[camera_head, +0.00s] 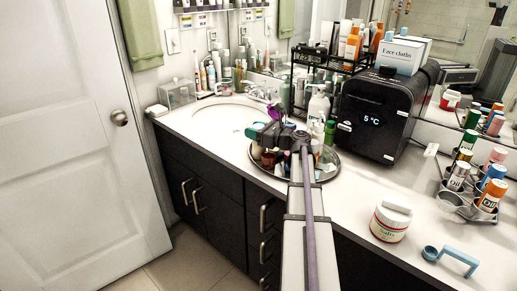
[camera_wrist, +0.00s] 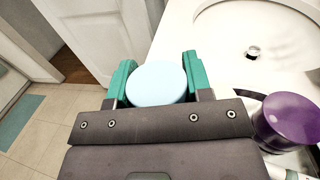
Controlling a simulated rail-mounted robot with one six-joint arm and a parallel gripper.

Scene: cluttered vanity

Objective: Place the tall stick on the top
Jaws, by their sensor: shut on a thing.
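My gripper (camera_head: 257,131) is over the left part of a round tray on the counter. In the wrist view its teal fingers (camera_wrist: 160,82) are shut on a light-blue, round-topped item (camera_wrist: 157,83), seen from above. Its length is hidden, so I cannot tell for sure that it is the tall stick. A black mini fridge (camera_head: 372,116) showing 5 °C stands right of the tray; its top carries a Face cloths box (camera_head: 400,55). A black wire rack (camera_head: 318,61) behind it has bottles on its top level.
The round tray (camera_head: 331,177) holds several bottles and jars close to my gripper. A purple-capped item (camera_wrist: 288,122) is right of it in the wrist view. The sink (camera_head: 228,118) lies left. A salts jar (camera_head: 390,221) and a can holder (camera_head: 452,203) stand right.

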